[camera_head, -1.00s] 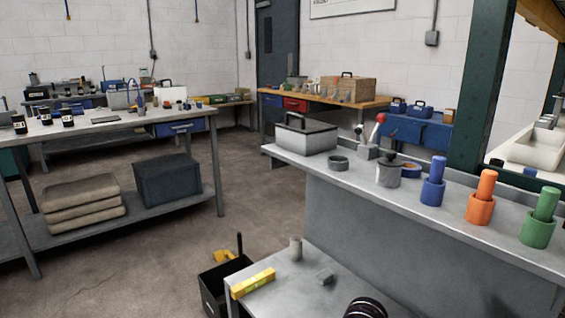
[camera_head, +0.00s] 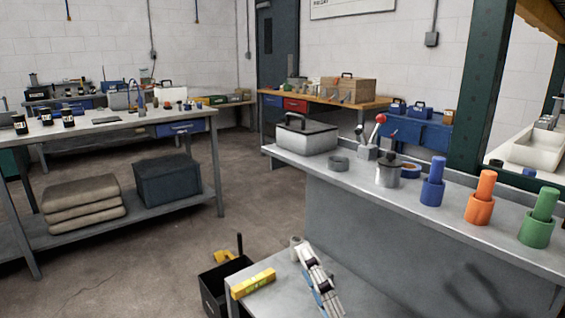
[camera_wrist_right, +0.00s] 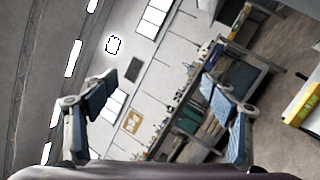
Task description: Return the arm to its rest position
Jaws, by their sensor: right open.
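My right gripper (camera_head: 319,280) shows in the head view above the low grey table (camera_head: 365,296), in front of the bench. In the right wrist view its two blue-padded fingers (camera_wrist_right: 157,80) stand wide apart with nothing between them. The gripper is tilted, and the wrist view looks across the room at a strong slant. The rest of my right arm is out of the head view. My left gripper is in neither view.
A black bin (camera_head: 222,285) stands beside the table. The grey bench (camera_head: 340,178) holds blue, orange and green pegs in holders. Open floor lies left.

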